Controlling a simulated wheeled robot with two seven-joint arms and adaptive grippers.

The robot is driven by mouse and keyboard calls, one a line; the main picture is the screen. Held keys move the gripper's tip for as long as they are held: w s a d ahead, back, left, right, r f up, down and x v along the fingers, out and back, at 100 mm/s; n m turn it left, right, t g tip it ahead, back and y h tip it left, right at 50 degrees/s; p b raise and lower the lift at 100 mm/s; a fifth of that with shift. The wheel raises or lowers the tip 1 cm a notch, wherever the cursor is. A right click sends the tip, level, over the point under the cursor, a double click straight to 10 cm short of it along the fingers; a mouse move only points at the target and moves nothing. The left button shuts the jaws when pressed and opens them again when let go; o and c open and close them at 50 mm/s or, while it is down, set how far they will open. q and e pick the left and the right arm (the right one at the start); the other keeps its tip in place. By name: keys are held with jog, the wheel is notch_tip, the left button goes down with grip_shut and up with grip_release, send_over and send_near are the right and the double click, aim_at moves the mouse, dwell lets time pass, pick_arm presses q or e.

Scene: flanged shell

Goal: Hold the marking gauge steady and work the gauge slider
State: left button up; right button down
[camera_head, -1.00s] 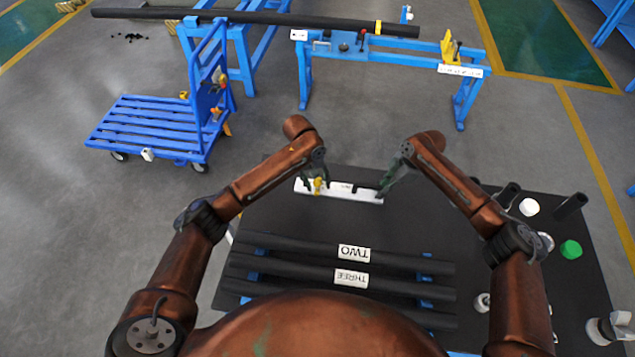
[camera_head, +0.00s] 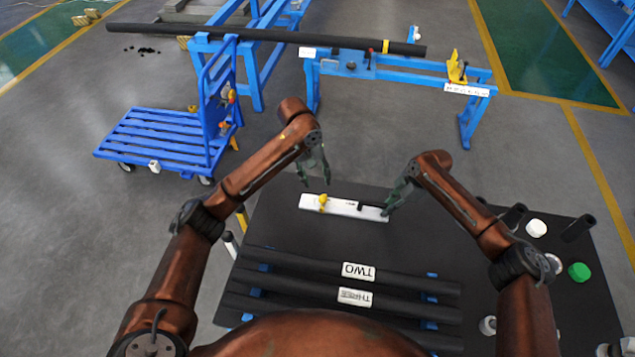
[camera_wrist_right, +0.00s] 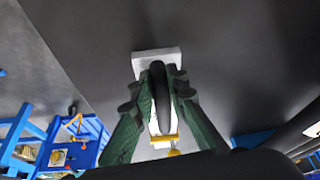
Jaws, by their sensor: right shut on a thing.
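The marking gauge (camera_head: 343,208) is a long white bar lying near the far edge of the black table in the head view. The gauge slider (camera_head: 323,203) is the yellow piece on its left part. My right gripper (camera_head: 387,209) is shut on the gauge's right end. In the right wrist view, my right gripper (camera_wrist_right: 160,100) has its green fingers on either side of a dark part, with the white gauge (camera_wrist_right: 157,55) beneath and the yellow slider (camera_wrist_right: 168,139) beyond. My left gripper (camera_head: 316,181) is open and empty, above the slider and apart from it.
Several black tubes, labelled TWO (camera_head: 358,272) and THREE (camera_head: 355,297), lie on blue supports nearer me. White caps and a green cap (camera_head: 579,272) stand at the table's right. Beyond the table are a blue cart (camera_head: 155,138) and a blue stand (camera_head: 400,68).

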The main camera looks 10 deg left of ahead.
jog(key=shift+f, duration=0.1)
jog(key=c, duration=1.8)
grip_release()
